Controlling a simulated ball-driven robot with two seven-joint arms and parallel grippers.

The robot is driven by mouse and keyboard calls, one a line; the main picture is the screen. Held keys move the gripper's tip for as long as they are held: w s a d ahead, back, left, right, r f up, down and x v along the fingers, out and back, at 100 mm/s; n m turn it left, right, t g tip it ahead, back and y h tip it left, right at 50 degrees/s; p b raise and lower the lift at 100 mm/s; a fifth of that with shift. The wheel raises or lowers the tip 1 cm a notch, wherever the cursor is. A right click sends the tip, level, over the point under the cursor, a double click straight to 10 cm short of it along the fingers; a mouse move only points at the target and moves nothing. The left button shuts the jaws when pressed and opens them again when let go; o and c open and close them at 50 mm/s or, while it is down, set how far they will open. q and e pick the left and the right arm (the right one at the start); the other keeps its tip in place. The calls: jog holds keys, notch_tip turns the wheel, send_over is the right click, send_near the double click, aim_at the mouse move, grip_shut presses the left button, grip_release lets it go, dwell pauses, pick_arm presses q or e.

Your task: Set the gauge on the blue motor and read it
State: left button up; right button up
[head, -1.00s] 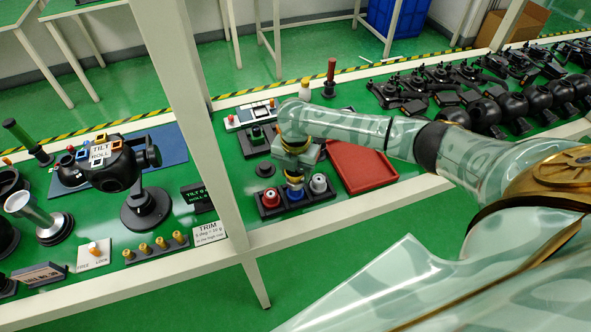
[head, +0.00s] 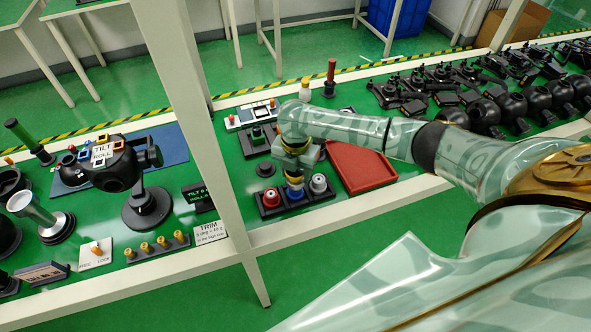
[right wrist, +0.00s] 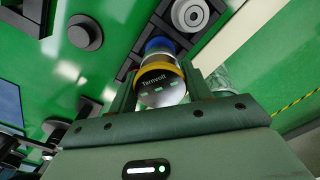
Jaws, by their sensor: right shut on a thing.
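My right gripper (head: 294,174) reaches down over the dark motor holder at the bench's near edge. It is shut on the gauge, a round silver piece with a yellow band and a dark face (right wrist: 161,84) lettered like "Tarnvolt", with small green marks. The blue motor (head: 295,194) is directly under the gauge; its blue part also shows just beyond the yellow band in the right wrist view (right wrist: 158,45). I cannot tell whether the gauge rests fully on it. The green readout is too small to read. My left gripper is not in view.
A red motor (head: 270,197) and a grey motor (head: 319,184) stand close on either side of the blue one. A red tray (head: 360,166) lies to the right. A white post (head: 215,150) rises left of the holder. A black ball-headed stand (head: 146,207) is farther left.

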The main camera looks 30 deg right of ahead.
jog(key=shift+f+b, duration=0.7)
jog(key=shift+f, duration=0.55)
jog(key=o, duration=1.2)
jog(key=shift+r, duration=0.1)
notch_tip(320, 180, up, 16)
jog(key=p, duration=0.6)
